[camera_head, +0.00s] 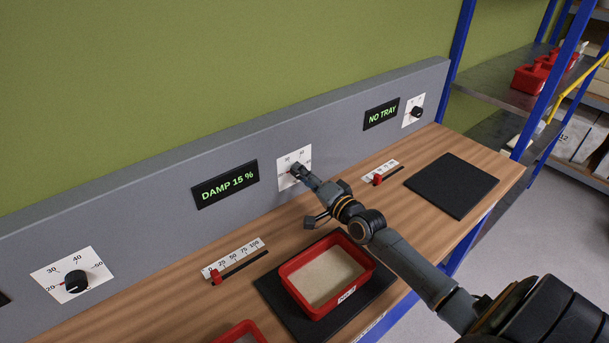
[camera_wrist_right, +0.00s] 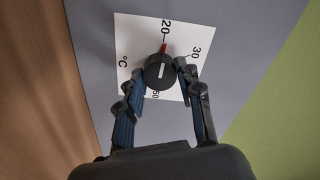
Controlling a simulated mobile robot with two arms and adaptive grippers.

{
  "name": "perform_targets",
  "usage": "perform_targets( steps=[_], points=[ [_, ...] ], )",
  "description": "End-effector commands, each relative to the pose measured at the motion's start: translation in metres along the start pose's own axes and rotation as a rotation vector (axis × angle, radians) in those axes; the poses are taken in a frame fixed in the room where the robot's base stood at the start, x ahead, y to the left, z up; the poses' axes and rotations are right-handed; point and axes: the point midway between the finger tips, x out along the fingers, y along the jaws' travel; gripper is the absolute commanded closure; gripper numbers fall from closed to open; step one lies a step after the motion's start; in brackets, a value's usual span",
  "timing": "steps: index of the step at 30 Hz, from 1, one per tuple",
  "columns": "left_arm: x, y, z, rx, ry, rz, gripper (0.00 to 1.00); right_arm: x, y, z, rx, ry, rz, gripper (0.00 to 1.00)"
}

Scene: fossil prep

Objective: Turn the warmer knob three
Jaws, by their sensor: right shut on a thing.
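The black warmer knob (camera_wrist_right: 159,71) sits on a white °C dial plate (camera_wrist_right: 128,35) in the right wrist view. A red mark on the knob points at 20; 30 and 50 also show on the plate. My right gripper (camera_wrist_right: 160,76) has a finger on each side of the knob and is shut on it. In the head view my right gripper (camera_head: 299,171) reaches the middle dial plate (camera_head: 283,160) on the grey panel and mostly hides the knob. The display (camera_head: 225,184) left of that plate reads DAMP 15 %. My left gripper is not in view.
A red tray of pale material (camera_head: 287,272) stands on a black pad below my right arm. Other knobs are at left (camera_head: 76,281) and right (camera_head: 417,112). Sliders (camera_head: 215,277) (camera_head: 377,180) lie along the bench. An empty black pad (camera_head: 452,186) is at right, by a NO TRAY display (camera_head: 381,114).

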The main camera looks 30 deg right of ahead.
Motion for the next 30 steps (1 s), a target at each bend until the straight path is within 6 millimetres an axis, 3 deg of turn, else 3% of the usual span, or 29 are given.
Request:
perform_targets(
  steps=[21, 22, 24, 25, 30],
  points=[
    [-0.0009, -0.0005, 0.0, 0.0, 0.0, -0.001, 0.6, -0.0001, 0.0009, 0.0008, -0.075, -0.002, 0.002, 0.96],
    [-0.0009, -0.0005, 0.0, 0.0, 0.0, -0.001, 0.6, -0.0001, 0.001, 0.0008, -0.074, -0.002, 0.002, 0.61],
    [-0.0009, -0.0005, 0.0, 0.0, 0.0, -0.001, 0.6, -0.0001, 0.0009, 0.0007, -0.074, -0.002, 0.002, 0.46],
    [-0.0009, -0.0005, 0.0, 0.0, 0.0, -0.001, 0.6, -0.0001, 0.0008, 0.0007, -0.074, -0.001, 0.002, 0.42],
    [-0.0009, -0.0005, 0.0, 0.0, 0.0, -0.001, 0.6, -0.0001, 0.0005, 0.0004, -0.073, -0.001, 0.001, 0.42]
  ],
)
